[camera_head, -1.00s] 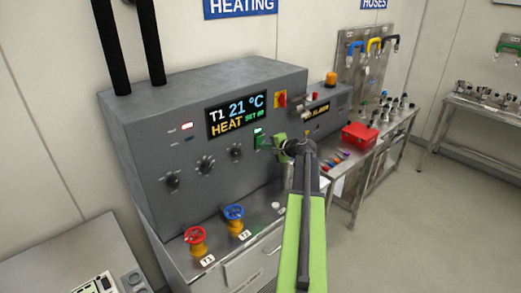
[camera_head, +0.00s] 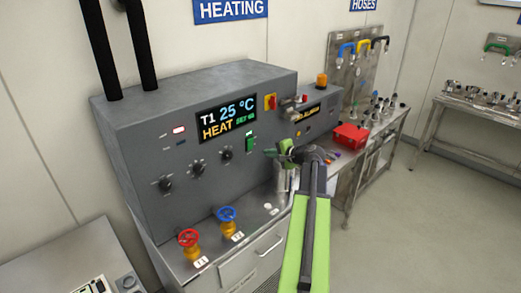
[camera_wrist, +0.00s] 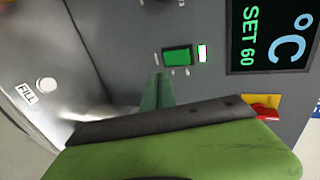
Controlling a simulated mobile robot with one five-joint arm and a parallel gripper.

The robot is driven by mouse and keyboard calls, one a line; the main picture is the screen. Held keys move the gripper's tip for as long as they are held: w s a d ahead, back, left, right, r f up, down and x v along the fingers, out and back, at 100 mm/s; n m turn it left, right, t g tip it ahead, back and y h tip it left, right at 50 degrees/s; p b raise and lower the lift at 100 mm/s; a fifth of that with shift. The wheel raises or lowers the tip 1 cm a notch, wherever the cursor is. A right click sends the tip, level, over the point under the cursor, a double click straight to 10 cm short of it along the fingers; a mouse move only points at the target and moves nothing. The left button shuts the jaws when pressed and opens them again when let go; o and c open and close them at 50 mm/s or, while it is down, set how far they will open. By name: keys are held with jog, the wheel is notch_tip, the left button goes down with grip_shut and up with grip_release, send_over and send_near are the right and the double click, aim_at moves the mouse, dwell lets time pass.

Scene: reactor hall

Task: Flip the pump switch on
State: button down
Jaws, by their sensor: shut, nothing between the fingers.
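A green rocker switch (camera_head: 250,144) is on the front of the grey heating cabinet (camera_head: 150,140), right of the knobs and below the display. Its label is too small to read. A small lamp (camera_head: 249,133) just above it is lit. The wrist view shows the switch (camera_wrist: 177,57) lit green with the lamp (camera_wrist: 202,53) beside it. My gripper (camera_head: 268,152) is shut and empty, a little right of the switch and apart from it. In the wrist view its fingertips (camera_wrist: 157,78) are below the switch, with a gap between.
The display (camera_head: 226,117) reads T1 25 °C, HEAT. A red-and-yellow switch (camera_head: 270,102) is to its right. Red (camera_head: 188,238) and blue (camera_head: 227,215) valves stand on the ledge below. A red box (camera_head: 350,136) is on the bench to the right. The floor at right is clear.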

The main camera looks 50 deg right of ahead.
jog(key=s, duration=0.6)
jog(key=shift+a+r+p, duration=0.35)
jog(key=shift+r+p, duration=0.05)
jog(key=shift+r, duration=0.05)
jog(key=w+a+f+n+g+y, duration=0.1)
jog(key=w+a+f+n+g, duration=0.25)
jog(key=a, duration=0.85)
jog(key=w+a+f+n+g+y, duration=0.2)
jog(key=w+a+f+n, duration=0.2)
jog(key=a, duration=0.8)
jog(key=w+a+f+n+g+y, duration=0.1)
jog(key=w+a+f+n+g, duration=0.25)
jog(key=a, duration=0.75)
jog(key=s+a+f+n+g+h, duration=0.2)
jog(key=a+n, duration=0.2)
jog(key=a, duration=0.7)
jog(key=s+a+f+n+g+h, duration=0.1)
jog(key=s+a+f+n+g, duration=0.2)
jog(key=a, duration=0.7)
notch_tip(320, 180, down, 8)
jog(key=s+b, duration=0.1)
jog(key=b, duration=0.8)
jog(key=shift+s+d+r+n+t, duration=0.2)
jog(key=shift+s+d+n+t, duration=0.1)
jog(key=shift+d+n, duration=0.1)
